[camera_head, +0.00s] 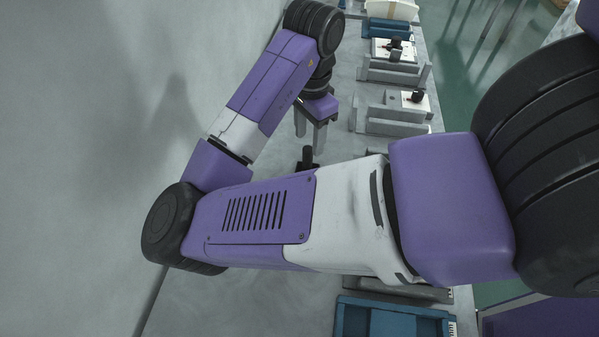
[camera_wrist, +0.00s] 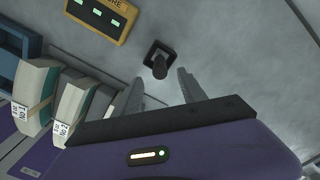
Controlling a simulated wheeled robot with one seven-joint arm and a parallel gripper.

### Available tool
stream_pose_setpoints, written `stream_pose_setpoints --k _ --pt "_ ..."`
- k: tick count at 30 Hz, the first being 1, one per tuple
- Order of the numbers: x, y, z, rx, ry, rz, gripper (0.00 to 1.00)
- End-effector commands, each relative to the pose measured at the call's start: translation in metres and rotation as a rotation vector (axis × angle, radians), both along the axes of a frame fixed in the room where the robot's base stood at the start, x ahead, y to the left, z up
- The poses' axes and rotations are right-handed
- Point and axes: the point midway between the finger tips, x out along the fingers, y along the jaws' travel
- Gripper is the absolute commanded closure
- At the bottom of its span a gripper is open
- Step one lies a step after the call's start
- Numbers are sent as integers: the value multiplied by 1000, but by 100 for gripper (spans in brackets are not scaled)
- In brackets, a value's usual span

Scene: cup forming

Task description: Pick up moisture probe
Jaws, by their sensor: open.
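A dark upright handle on a square black base, which looks like the moisture probe (camera_wrist: 160,66), stands on the grey bench in the wrist view. In the head view it (camera_head: 307,156) is partly hidden behind my arm. My gripper (camera_wrist: 160,77) is open, its two grey fingers apart, with the handle ahead of the gap between the tips. Nothing is held. In the head view my gripper (camera_head: 309,143) points down, close to the handle; I cannot tell whether they touch.
A yellow-edged box (camera_wrist: 101,17) with green displays and a label ending in "RE" lies nearby. A blue tray (camera_head: 390,318) is at the front. Bench left of the handle looks clear.

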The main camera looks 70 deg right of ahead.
Motion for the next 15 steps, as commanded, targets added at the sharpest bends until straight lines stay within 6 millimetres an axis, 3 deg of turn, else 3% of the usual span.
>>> stream_pose_setpoints --k 15 --pt "1 3 -56 2 2 2 51"
